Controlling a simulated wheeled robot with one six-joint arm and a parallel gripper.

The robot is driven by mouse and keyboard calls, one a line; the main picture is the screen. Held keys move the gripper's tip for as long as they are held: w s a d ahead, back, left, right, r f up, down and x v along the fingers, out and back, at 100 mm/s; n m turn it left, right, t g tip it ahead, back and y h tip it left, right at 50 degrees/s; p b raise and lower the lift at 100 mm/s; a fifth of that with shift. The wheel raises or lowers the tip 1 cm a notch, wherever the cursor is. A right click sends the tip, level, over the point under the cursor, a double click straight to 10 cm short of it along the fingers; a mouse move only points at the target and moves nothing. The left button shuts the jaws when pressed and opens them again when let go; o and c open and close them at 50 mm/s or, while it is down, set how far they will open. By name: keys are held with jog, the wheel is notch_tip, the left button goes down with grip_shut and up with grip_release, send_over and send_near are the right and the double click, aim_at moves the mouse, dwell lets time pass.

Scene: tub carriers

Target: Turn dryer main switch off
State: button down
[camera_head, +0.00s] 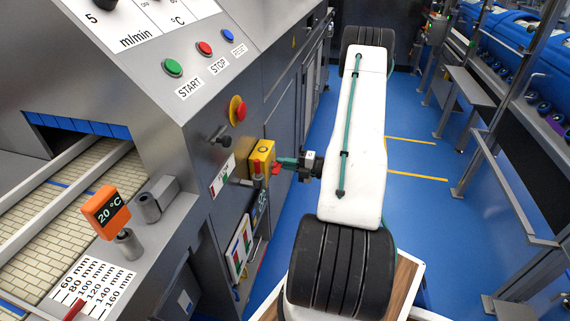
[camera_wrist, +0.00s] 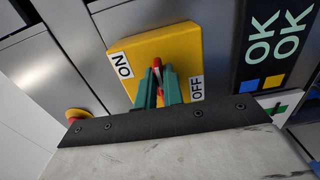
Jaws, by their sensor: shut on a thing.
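The dryer main switch is a yellow plate (camera_wrist: 122,80) with ON and OFF labels and a red handle (camera_wrist: 157,64) in the wrist view. In the head view its yellow box (camera_head: 262,153) sits on the side of the grey machine, with red showing beside it. My gripper (camera_wrist: 158,84) has green fingers, one on each side of the red handle, shut on it. The handle's tip points up in the wrist view, between the ON label at left and the OFF label at right. The fingers hide the handle's lower part.
A red-yellow emergency stop button (camera_head: 238,110) sits above the switch, near a black knob (camera_head: 219,136). START, STOP and RESET buttons (camera_head: 204,48) are higher up. An orange 20 °C display (camera_head: 106,213) stands at left. Blue floor (camera_head: 415,160) lies open at right.

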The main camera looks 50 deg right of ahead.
jog(key=c, duration=1.5)
grip_release()
jog(key=shift+w+a+f, duration=0.1)
jog(key=shift+a+f, duration=0.05)
jog(key=shift+a, duration=0.3)
jog(key=shift+d, duration=0.25)
jog(key=v, duration=0.8)
